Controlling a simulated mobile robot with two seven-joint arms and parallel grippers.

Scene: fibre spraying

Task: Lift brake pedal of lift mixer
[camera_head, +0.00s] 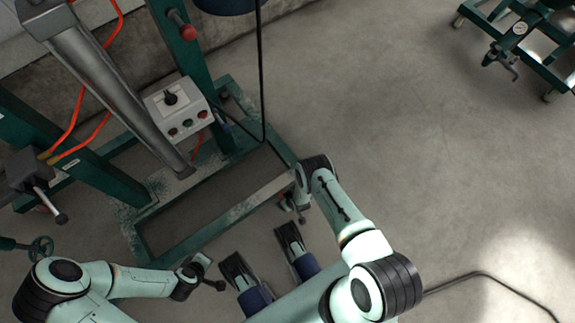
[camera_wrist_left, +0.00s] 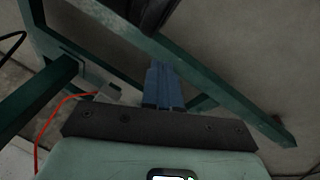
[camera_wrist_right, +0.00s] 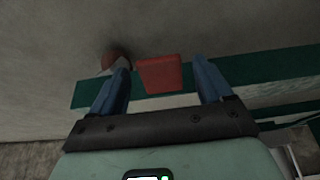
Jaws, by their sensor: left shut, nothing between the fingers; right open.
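The brake pedal (camera_wrist_right: 160,76) is a red plate at the green base frame of the lift mixer (camera_head: 205,240). In the right wrist view it lies between the two blue fingers of my right gripper (camera_wrist_right: 161,66), which is open around it. I cannot tell whether either finger touches it. In the head view my right wrist sits at the frame's right corner and largely hides this spot. My left gripper (camera_wrist_left: 162,66) is shut and empty, with its fingertips close to a green frame rail (camera_wrist_left: 185,72).
A grey control box (camera_head: 178,108) with buttons and red cables hang on the mixer's column. A green wheeled frame (camera_head: 520,40) stands at the upper right. A black cable (camera_head: 490,275) lies on the floor at lower right. The floor between is clear.

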